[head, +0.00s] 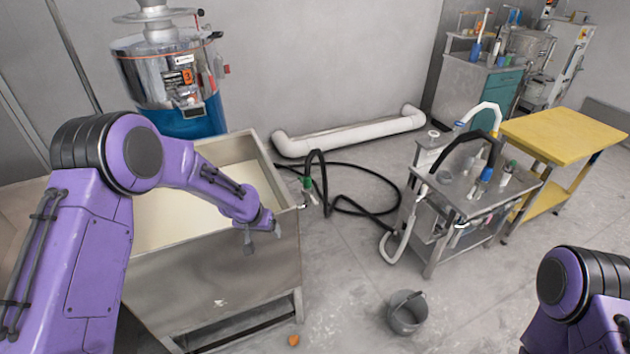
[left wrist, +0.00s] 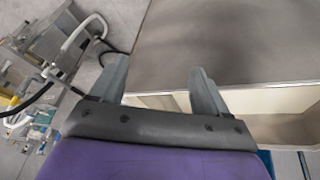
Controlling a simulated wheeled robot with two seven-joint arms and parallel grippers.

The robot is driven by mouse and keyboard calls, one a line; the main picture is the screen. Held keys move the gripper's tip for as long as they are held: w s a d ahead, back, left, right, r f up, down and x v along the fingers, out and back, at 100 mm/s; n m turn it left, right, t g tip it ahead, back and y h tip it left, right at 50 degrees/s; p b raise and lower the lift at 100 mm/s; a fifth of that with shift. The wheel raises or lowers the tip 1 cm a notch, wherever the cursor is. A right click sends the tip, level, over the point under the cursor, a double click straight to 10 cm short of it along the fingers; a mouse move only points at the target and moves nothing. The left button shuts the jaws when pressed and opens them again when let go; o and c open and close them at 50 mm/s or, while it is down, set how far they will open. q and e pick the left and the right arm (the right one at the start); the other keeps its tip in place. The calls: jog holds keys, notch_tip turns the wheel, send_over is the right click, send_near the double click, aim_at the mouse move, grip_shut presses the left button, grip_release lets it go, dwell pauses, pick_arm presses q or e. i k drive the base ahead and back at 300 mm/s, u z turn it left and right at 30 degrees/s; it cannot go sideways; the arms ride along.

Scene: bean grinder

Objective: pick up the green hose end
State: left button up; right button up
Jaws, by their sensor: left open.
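The green hose end (head: 307,183) is on a black hose (head: 322,168) at the right edge of the steel vat, hanging by its rim. My left gripper (head: 262,238) is over the vat's near right side, left of and nearer than the green end, and apart from it. In the left wrist view its two fingers (left wrist: 158,88) are spread with nothing between them. The green end does not show clearly in that view. My right gripper is out of view; only part of my right arm shows at the lower right.
The steel vat (head: 215,285) holds pale contents. A steel cart (head: 480,195) with hoses and a yellow table (head: 560,135) stand at the right. A grey bucket (head: 407,312) sits on the floor. A white pipe (head: 350,135) lies by the wall. Floor between vat and cart is partly crossed by black hose.

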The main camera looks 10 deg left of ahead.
aim_at(307, 181)
jog(key=u, duration=0.05)
jog(key=i, duration=1.9)
